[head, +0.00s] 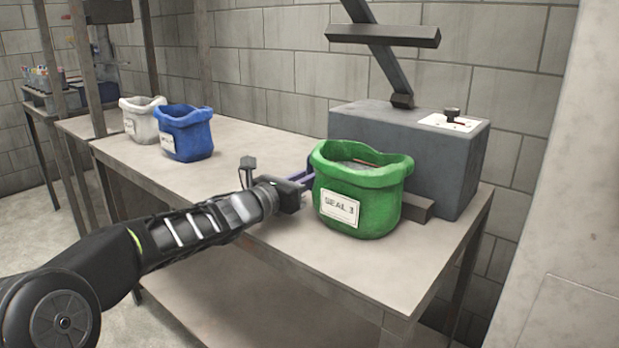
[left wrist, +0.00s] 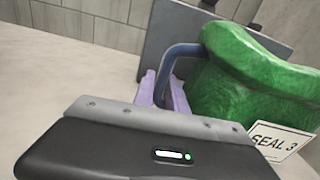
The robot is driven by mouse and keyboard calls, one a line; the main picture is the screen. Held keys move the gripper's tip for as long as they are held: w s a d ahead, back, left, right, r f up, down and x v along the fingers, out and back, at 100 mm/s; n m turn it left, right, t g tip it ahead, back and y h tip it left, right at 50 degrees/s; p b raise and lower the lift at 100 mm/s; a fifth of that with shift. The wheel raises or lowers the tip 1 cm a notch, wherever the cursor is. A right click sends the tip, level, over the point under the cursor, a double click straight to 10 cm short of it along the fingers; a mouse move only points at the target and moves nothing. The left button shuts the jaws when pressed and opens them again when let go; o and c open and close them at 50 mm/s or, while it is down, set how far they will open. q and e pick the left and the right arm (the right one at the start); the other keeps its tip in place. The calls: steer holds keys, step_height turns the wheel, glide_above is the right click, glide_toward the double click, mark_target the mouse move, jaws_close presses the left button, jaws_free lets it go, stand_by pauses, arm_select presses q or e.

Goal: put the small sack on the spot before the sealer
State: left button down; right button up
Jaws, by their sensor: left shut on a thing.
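A green sack (head: 365,200) with a rolled rim and a "SEAL 3" label stands upright at the right of the table, directly before the grey sealer (head: 450,160). I cannot tell whether its base touches the table. My left gripper (head: 307,180) is at the sack's left side. In the left wrist view, its purple fingers (left wrist: 163,92) are shut on a dark blue-grey loop beside the green sack (left wrist: 250,85). The spot before the sealer is not visible as a marking; the sack covers that area. My right gripper is not in view.
A blue sack (head: 184,133) and a white sack (head: 141,119) stand farther left on the table (head: 235,150). The table between them and the green sack is clear. The sealer's raised arm (head: 383,40) is above and behind the green sack. A rack of bottles (head: 50,85) is far left.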

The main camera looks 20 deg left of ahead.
arm_select(q)
steer(key=c, duration=1.3)
jaws_free()
steer(key=shift+f, duration=0.15)
steer(key=shift+s+a, duration=0.25)
steer(key=shift+s, duration=0.2)
steer(key=v, duration=0.6)
steer(key=shift+s, duration=0.4)
